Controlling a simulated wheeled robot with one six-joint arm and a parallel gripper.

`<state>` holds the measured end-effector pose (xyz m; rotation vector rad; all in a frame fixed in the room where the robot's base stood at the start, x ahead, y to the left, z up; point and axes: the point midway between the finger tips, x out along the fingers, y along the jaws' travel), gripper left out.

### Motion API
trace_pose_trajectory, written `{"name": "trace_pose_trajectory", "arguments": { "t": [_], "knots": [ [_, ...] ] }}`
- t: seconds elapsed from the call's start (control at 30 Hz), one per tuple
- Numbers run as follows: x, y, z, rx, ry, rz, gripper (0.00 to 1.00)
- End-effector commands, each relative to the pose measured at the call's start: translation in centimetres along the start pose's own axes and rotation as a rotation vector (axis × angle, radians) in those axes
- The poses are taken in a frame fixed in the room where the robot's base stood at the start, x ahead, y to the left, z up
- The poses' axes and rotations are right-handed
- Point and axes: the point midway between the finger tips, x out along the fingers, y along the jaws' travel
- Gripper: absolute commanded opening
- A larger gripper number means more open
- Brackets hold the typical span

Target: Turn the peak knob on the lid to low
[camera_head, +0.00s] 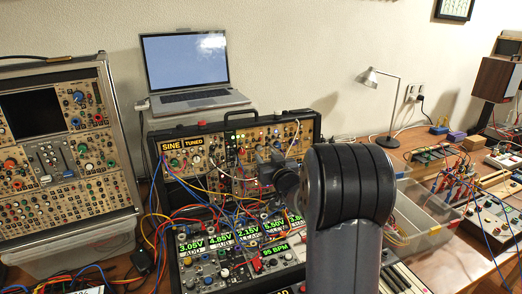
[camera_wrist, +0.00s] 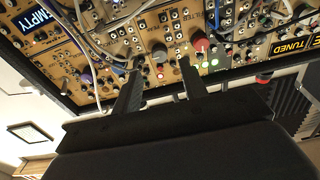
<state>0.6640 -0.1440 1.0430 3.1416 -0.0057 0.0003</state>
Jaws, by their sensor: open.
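The lid (camera_head: 215,127) is the raised rear half of a black case, filled with tan panels, knobs and patch cables. In the wrist view its panels (camera_wrist: 235,57) appear upside down. A red-capped knob (camera_wrist: 201,44) stands just right of my fingertips in the wrist view, near lettering that seems to read "FILTER". My gripper (camera_wrist: 160,70) is open and empty, its two fingers apart in front of the panel. In the head view my arm hides part of the lid's right side.
Patch cables (camera_wrist: 115,22) loop across the panel close to my fingers. The lower case half (camera_head: 225,272) has lit displays and more cables. A laptop (camera_head: 187,70) sits behind the lid. A synth case (camera_head: 65,150) stands left; a clear bin (camera_head: 425,212) and lamp (camera_head: 385,105) are right.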

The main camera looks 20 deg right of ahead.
Motion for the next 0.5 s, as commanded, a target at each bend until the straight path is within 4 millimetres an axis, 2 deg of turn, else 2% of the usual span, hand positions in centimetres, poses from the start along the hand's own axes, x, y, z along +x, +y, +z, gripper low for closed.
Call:
{"name": "trace_pose_trajectory", "arguments": {
  "t": [0.1, 0.2, 0.5],
  "knots": [
    [2.1, -0.1, -0.1, 0.0, -0.001, -0.002, 0.41],
    [3.4, 0.0, -0.1, 0.0, -0.001, -0.001, 0.41],
    [5.1, 0.0, 0.0, 0.0, -0.001, 0.0, 0.41]
  ]
}}
